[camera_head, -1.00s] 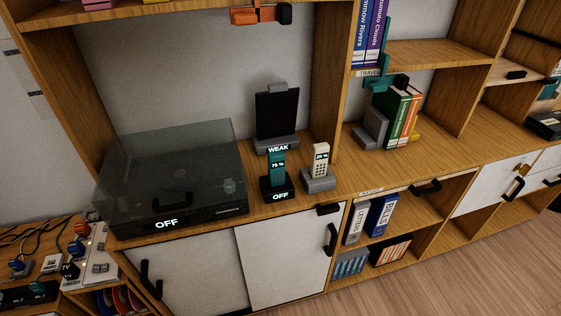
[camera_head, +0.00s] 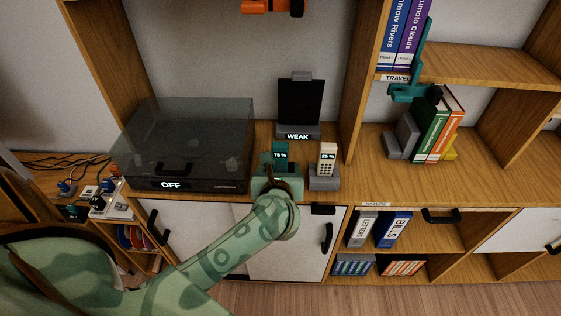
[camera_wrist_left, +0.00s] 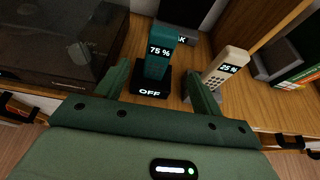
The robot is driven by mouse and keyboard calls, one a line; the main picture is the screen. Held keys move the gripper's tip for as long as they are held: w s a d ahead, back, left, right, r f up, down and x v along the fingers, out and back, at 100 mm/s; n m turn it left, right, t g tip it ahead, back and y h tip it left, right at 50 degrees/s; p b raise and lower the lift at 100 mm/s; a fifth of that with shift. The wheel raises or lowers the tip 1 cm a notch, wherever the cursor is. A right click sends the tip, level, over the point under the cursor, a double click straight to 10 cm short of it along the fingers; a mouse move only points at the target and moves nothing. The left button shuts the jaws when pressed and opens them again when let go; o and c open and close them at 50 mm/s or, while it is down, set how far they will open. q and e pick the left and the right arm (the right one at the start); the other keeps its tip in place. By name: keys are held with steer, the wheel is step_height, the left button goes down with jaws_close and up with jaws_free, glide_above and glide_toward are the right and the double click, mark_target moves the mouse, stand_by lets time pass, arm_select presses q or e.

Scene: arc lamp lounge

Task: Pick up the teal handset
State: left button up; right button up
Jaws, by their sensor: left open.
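The teal handset (camera_head: 281,153) stands upright in its dark base, with 75 % on its display. In the left wrist view the handset (camera_wrist_left: 159,58) is just ahead of my left gripper (camera_wrist_left: 156,76), and its base (camera_wrist_left: 150,85) reads OFF. The gripper's two green fingers are open, one on either side of the handset's line; I cannot tell whether the tips reach past it. In the head view my left gripper (camera_head: 278,170) hides the base and the handset's lower part. My right gripper is not in view.
A cream handset (camera_head: 327,157) in a grey base stands close on the right, near my right-hand finger. A dark tablet on a stand (camera_head: 298,106), reading WEAK, is behind. A lidded turntable (camera_head: 188,150) is on the left. A shelf upright (camera_head: 366,90) rises to the right.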

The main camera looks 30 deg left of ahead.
mark_target(280, 156)
arm_select(q)
steer(key=b+x, duration=0.1)
steer(key=x, duration=0.5)
steer(key=shift+w+a+f, duration=0.1)
steer(key=shift+w, duration=0.1)
steer(key=b+x, duration=0.1)
steer(key=x, duration=0.4)
steer(key=shift+w+a+b, duration=0.2)
steer(key=shift+w+b, duration=0.1)
steer(key=shift+b, duration=0.05)
steer(key=shift+r, duration=0.2)
steer(key=c, duration=1.1)
